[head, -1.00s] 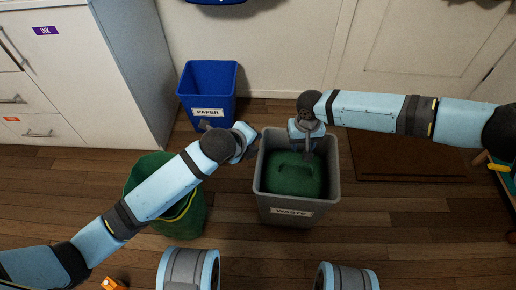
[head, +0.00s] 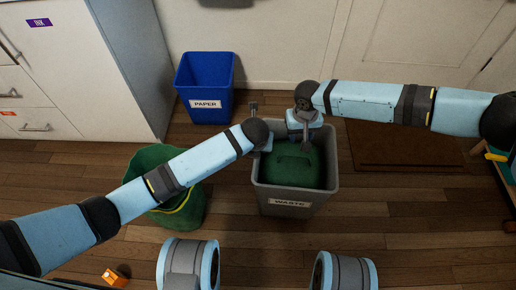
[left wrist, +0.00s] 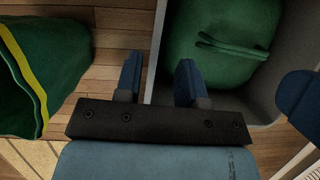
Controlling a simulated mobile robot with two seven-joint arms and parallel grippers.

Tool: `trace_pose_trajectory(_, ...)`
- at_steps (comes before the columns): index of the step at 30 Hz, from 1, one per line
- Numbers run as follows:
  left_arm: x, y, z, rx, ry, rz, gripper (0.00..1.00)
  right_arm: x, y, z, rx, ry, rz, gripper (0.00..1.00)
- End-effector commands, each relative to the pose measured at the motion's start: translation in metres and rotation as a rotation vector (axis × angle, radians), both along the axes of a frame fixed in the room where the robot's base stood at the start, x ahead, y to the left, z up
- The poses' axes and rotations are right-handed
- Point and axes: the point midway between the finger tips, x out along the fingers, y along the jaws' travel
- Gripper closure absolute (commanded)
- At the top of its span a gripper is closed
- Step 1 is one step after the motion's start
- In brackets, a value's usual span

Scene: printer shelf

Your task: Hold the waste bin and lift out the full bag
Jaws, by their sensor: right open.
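The grey waste bin (head: 290,203), labelled WASTE, stands upright on the floor with a rounded full green bag (head: 300,176) inside. The bag's loop handle (left wrist: 232,47) shows in the left wrist view. My left gripper (left wrist: 158,80) is open at the bin's left wall, with one finger outside and one inside the rim. Whether the fingers touch the wall I cannot tell. My right gripper (head: 306,143) is open, pointing down above the back of the bag near its handle. The right fingertips partly overlap the bag in the head view.
A blue paper bin (head: 205,90) stands behind, against the wall. A dark green bin or sack (head: 160,190) with a yellow band stands to the left, under my left arm. A brown mat (head: 400,148) lies to the right.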

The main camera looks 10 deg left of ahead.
Motion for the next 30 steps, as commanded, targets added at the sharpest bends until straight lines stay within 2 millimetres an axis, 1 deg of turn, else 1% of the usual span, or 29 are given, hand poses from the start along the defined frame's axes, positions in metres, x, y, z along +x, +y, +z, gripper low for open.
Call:
trace_pose_trajectory(1, 0.004, 0.0, -0.01, 0.001, 0.003, 0.003, 0.64, 0.0, 0.0, 0.0, 0.0, 0.0, 0.0, 0.57)
trace_pose_trajectory(6, 0.015, 0.0, -0.038, 0.0, 0.002, 0.003, 0.64, 0.0, 0.0, 0.0, 0.0, 0.0, 0.0, 0.57)
trace_pose_trajectory(12, 0.024, 0.0, -0.058, 0.001, 0.0, 0.001, 0.64, 0.0, 0.0, 0.0, 0.0, 0.0, 0.0, 0.57)
trace_pose_trajectory(17, 0.027, 0.0, -0.064, -0.001, -0.001, 0.001, 0.64, 0.0, 0.0, 0.0, 0.0, 0.0, 0.0, 0.57)
trace_pose_trajectory(24, 0.027, 0.0, -0.064, -0.001, -0.002, 0.001, 0.64, 0.0, 0.0, 0.0, 0.0, 0.0, 0.0, 0.57)
trace_pose_trajectory(26, 0.027, 0.0, -0.064, -0.001, -0.002, 0.001, 0.78, 0.0, 0.0, 0.0, 0.0, 0.0, 0.0, 0.57)
trace_pose_trajectory(27, 0.027, 0.0, -0.064, -0.001, -0.002, 0.001, 0.87, 0.0, 0.0, 0.0, 0.0, 0.0, 0.0, 0.57)
trace_pose_trajectory(29, 0.027, 0.0, -0.064, -0.001, -0.002, 0.001, 1.0, 0.0, 0.0, 0.0, 0.0, 0.0, 0.0, 0.57)
trace_pose_trajectory(30, 0.027, 0.0, -0.064, -0.001, -0.002, 0.001, 1.0, 0.0, 0.0, 0.0, 0.0, 0.0, 0.0, 0.57)
